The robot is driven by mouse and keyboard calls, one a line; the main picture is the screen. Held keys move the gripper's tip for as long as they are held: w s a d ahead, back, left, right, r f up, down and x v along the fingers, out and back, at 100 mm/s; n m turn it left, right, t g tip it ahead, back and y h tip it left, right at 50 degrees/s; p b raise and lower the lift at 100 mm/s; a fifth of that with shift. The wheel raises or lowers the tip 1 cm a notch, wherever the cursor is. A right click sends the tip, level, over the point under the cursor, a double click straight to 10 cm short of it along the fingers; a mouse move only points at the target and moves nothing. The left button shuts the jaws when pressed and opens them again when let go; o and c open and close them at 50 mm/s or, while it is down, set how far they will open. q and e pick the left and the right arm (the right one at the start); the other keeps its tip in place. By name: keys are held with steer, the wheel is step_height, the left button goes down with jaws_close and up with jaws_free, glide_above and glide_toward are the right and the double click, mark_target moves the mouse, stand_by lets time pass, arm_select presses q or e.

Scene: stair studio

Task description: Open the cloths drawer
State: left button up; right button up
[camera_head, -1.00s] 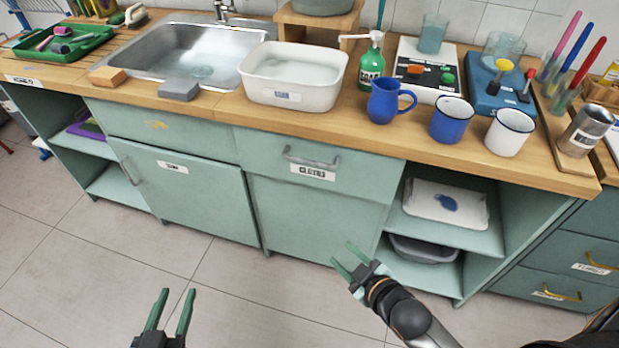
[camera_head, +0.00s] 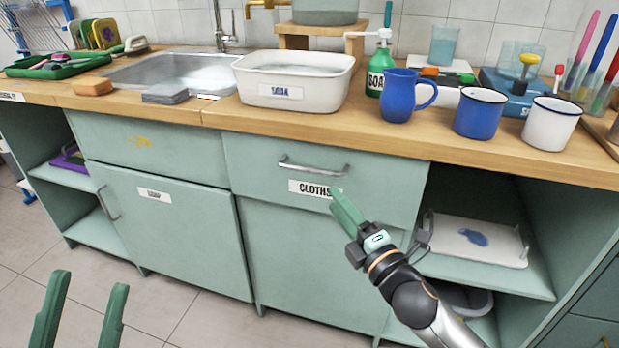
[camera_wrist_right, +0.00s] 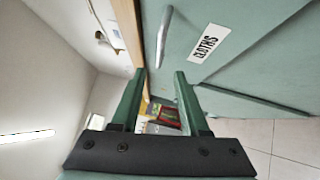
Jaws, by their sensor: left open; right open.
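The cloths drawer (camera_head: 268,164) is a shut green drawer front under the worktop, with a grey bar handle (camera_head: 313,168) and a white CLOTHS label (camera_head: 309,188). My right gripper (camera_head: 342,205) is in front of the drawer, below and right of the handle, and covers the label's right end. In the right wrist view my right gripper (camera_wrist_right: 158,88) is open and empty, and the handle (camera_wrist_right: 163,38) lies beyond its fingertips, apart from them. The label (camera_wrist_right: 209,42) shows to the right of the handle. My left gripper (camera_head: 90,282) is open and empty at the lower left, above the floor.
A white SODA basin (camera_head: 292,100), a green soap bottle (camera_head: 376,75), a blue jug (camera_head: 398,98) and mugs stand on the wooden worktop (camera_head: 215,117) above the drawer. A cupboard door (camera_head: 175,235) is to the left. Open shelves with a white tray (camera_head: 470,240) are to the right.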

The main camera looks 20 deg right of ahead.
mark_target(312, 172)
steer(key=b+x, duration=0.2)
steer(key=x, duration=0.9)
steer(key=shift+w, duration=0.25)
jaws_close()
stand_by(1.1)
